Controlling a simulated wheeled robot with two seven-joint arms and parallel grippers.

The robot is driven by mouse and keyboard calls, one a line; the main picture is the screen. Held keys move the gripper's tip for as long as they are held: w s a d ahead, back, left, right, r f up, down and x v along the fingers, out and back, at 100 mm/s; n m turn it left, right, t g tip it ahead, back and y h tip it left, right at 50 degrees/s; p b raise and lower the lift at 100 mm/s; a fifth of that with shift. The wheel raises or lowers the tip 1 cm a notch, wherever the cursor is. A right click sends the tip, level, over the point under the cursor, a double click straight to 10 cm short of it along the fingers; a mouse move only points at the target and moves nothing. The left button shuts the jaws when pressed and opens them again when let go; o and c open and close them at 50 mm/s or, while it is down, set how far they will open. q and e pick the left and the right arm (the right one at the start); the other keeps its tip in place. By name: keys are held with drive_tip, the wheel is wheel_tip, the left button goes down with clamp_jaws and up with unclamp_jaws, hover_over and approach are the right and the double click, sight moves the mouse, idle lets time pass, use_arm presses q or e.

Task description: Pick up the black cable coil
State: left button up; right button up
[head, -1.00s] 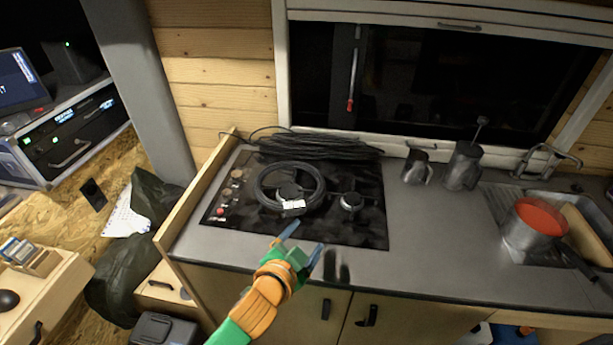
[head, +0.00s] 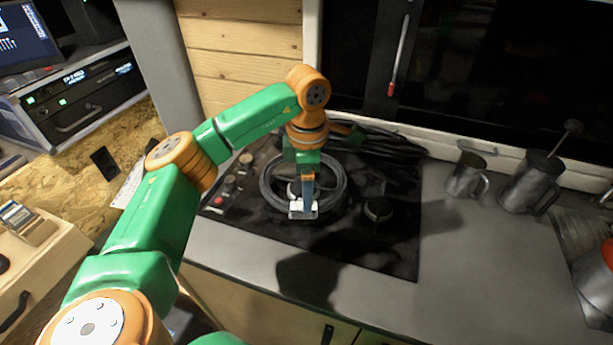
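The black cable coil (head: 340,192) lies as a ring on the left part of the dark hob, around a burner. A white label (head: 296,206) shows at its front edge. My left gripper (head: 308,208) points down over the front of the ring, its blue fingertips at the label. I see the fingers nearly edge-on, so whether they are open or shut, or touching the coil, is unclear. My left arm hides part of the hob's back-left area. My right gripper is not in view.
A burner (head: 377,209) stands right of the coil. The counter (head: 455,265) right of the hob is clear.

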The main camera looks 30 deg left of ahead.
use_arm(q)
drive_tip(key=f, duration=0.1)
drive_tip(key=f+p, duration=0.1)
drive_tip(key=f, duration=0.1)
drive_tip(key=f+p, duration=0.1)
drive_tip(key=shift+s+a+f, duration=0.2)
drive_tip(key=shift+a+f, duration=0.05)
drive_tip(key=shift+a, duration=0.1)
drive_tip(key=shift+w+f, duration=0.1)
drive_tip(key=shift+f, duration=0.35)
drive_tip(key=c, duration=0.3)
clamp_jaws()
drive_tip(key=shift+r, duration=0.1)
